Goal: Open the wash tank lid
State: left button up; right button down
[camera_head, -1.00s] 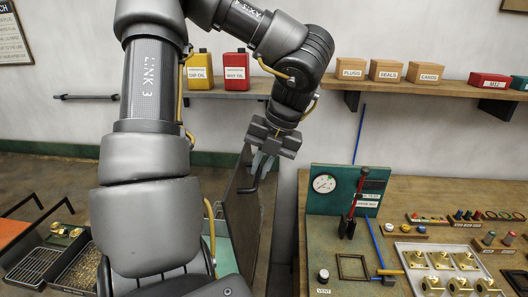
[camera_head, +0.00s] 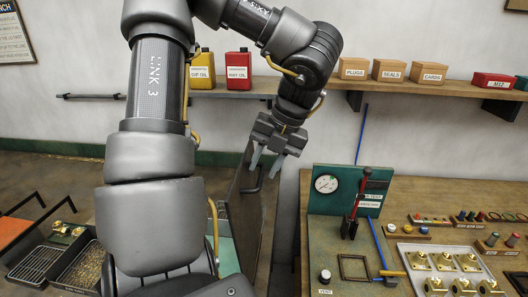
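The wash tank lid (camera_head: 246,222) is a dark panel that stands raised, close to upright, behind my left arm. A dark bar handle (camera_head: 257,181) sticks out from its upper part. My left gripper (camera_head: 264,172) is just above and around the handle, with its two fingers spread apart. I cannot tell whether a finger still touches the handle. Part of the wash tank (camera_head: 226,250) shows pale green below the lid; my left arm hides most of it. My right gripper is out of view.
A workbench (camera_head: 445,195) stands to the right, with a green gauge panel (camera_head: 325,205), a red lever and a tray (camera_head: 408,257) of brass parts. A wall shelf (camera_head: 425,80) with boxes is behind. Wire baskets (camera_head: 36,266) are at the left.

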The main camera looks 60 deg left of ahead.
pick_arm(q)
jog(key=p+v, duration=0.5)
jog(key=v, duration=0.5)
jog(key=shift+a, duration=0.2)
